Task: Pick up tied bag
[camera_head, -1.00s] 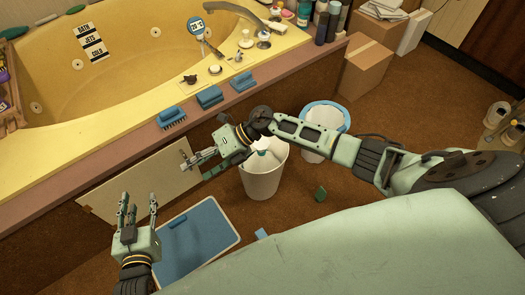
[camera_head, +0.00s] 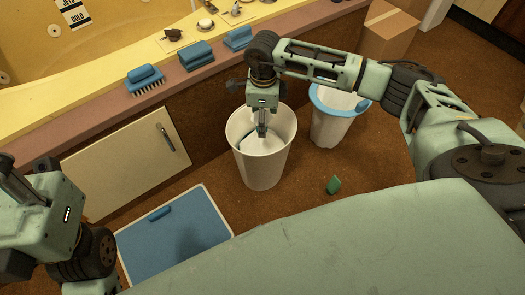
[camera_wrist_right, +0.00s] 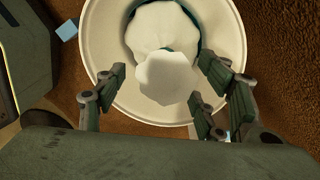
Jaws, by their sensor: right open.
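The white tied bag (camera_wrist_right: 165,28) sits inside the white bin (camera_head: 262,172). In the right wrist view its neck has a dark teal tie, and the gathered top flares toward the camera. My right gripper (camera_wrist_right: 160,82) is open, with its fingers on either side of the bag's top; contact cannot be told. In the head view the right gripper (camera_head: 262,130) points down into the bin's mouth and hides much of the bag. My left gripper (camera_head: 40,215) is at the left edge, away from the bin; its finger opening cannot be made out.
A second white bin with a blue rim (camera_head: 335,115) stands just right of the first. A green item (camera_head: 334,185) lies on the brown floor. A blue tray-like panel (camera_head: 175,235) lies at left. The tub ledge (camera_head: 110,125) with several blue brushes runs behind.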

